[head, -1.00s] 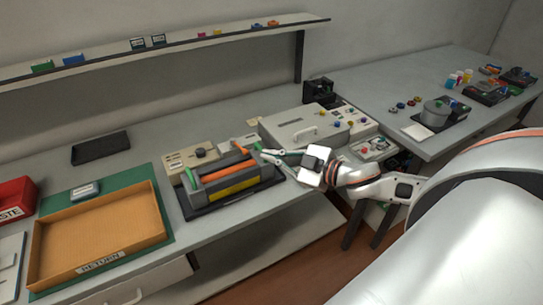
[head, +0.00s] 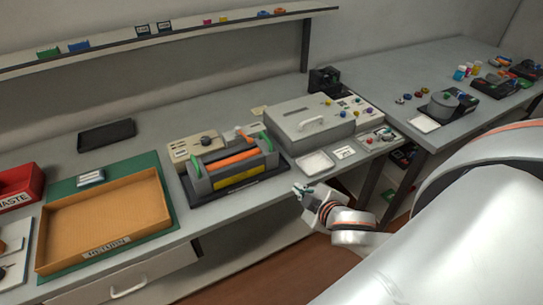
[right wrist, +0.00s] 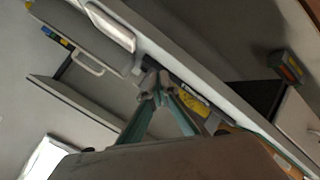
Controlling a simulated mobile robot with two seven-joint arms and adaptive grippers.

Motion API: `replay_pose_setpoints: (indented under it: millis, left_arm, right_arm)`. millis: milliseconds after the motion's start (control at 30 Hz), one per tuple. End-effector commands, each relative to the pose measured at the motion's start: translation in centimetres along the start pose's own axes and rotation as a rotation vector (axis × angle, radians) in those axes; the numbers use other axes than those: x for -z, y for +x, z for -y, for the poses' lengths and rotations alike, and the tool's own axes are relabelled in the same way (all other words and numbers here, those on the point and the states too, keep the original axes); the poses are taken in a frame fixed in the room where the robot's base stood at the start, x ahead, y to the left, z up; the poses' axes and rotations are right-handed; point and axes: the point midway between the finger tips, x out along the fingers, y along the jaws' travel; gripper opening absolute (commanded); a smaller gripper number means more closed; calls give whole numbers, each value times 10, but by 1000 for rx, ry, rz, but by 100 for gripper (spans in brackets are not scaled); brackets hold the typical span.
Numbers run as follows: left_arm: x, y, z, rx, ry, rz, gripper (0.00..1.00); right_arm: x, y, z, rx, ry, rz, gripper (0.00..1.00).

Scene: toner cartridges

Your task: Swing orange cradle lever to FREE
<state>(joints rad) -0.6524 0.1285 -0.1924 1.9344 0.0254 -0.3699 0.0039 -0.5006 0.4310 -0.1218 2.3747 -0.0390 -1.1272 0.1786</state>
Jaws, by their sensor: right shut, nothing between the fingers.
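The grey and black cradle (head: 205,187) stands on the bench, left of centre in the head view. It has a yellow front strip (head: 236,179) and green pieces at both ends, one at the right end (head: 268,142). A long orange bar (head: 232,159) lies along its top. I cannot tell whether this bar is the lever, and no FREE mark is readable. My right gripper (head: 301,190) is shut and empty, in front of the bench edge, right of the cradle and apart from it. Its closed fingertips (right wrist: 154,84) show in the right wrist view. My left gripper is out of view.
An orange RETURN tray (head: 103,246) and red WASTE bin (head: 18,187) are at left. The space before the bench is open.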

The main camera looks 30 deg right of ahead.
Motion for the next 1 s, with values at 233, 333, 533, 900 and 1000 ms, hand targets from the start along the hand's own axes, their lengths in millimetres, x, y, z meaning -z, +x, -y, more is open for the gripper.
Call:
replay_pose_setpoints:
  millis: [233,333,533,900,1000]
  left_arm:
    - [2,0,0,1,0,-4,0]
    - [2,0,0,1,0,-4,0]
    - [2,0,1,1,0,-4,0]
    - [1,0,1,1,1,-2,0]
    - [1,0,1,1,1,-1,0]
  right_arm:
    - [-29,-18,34,54,-6,147,0]
    - [-37,-23,53,89,-2,185,0]
    - [-45,-20,113,192,61,184,0]
    - [-37,-4,195,303,255,37,0]
    - [-36,-2,218,330,328,-12,0]
